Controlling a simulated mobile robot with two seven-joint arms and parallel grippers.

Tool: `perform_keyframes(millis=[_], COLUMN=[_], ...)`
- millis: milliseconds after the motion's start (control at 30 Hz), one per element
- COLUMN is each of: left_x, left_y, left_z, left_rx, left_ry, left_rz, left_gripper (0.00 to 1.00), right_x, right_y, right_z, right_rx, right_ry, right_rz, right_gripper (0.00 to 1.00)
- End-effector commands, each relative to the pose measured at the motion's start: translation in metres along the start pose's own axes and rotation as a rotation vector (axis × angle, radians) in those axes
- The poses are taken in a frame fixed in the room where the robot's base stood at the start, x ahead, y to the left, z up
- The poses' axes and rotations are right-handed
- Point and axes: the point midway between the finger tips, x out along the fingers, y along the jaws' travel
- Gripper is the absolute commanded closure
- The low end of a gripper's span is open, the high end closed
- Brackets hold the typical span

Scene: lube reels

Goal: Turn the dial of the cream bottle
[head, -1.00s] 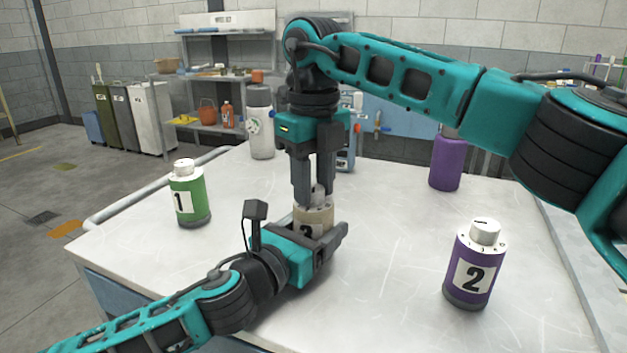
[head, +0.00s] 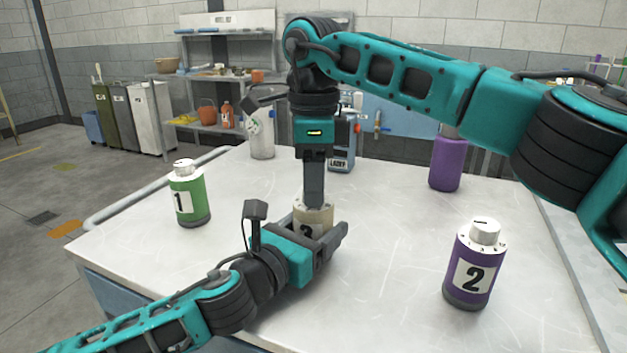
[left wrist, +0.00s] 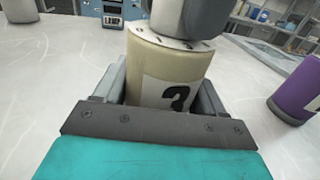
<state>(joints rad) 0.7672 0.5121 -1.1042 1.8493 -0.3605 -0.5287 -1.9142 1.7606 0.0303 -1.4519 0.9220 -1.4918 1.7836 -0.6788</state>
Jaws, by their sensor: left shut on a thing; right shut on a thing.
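The cream bottle (head: 311,221) stands upright on the table, its label reading 3. It fills the middle of the left wrist view (left wrist: 165,75). My left gripper (head: 326,241) is shut around the bottle's body, with one finger on each side. My right gripper (head: 314,198) points straight down from above and is shut on the dial on top of the bottle. The dial is hidden by the right fingers in the head view; in the left wrist view the grey right fingers (left wrist: 190,15) cover the top of the bottle.
A green bottle (head: 189,196) labelled 1 stands at left, and a purple bottle (head: 468,268) labelled 2 at right. A plain purple container (head: 446,165), a pale canister (head: 261,135) and a blue-grey device (head: 342,150) stand at the table's back. The white table (head: 390,250) is clear between them.

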Motion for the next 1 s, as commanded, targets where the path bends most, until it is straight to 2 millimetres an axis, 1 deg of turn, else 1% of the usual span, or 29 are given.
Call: perform_keyframes(millis=[200, 367, 900, 933, 1000], left_x=[-0.0001, -0.0001, -0.0002, -0.0002, -0.0002], left_y=[0.0013, 0.0014, 0.0013, 0.0013, 0.0013], left_z=[-0.0013, -0.0014, -0.0015, -0.0015, -0.0015], left_rx=[-0.001, -0.001, 0.0, 0.0, 0.0], left_ry=[0.003, 0.003, 0.004, 0.004, 0.004], left_rz=[0.003, 0.004, 0.004, 0.004, 0.004], left_gripper=[0.71, 0.71, 0.71, 0.71, 0.71], right_x=[-0.0011, -0.0011, -0.001, -0.001, -0.001], right_y=[-0.0004, -0.0005, -0.0006, -0.0006, -0.0006], right_z=[-0.0006, -0.0007, -0.0009, -0.0009, -0.0009], right_rx=[-0.11, -0.158, -0.182, -0.181, -0.181], right_ry=[0.001, 0.001, 0.002, 0.002, 0.002], right_rz=[-0.002, -0.002, -0.002, -0.002, -0.002], right_gripper=[0.95, 0.95, 0.95, 0.64, 0.57])
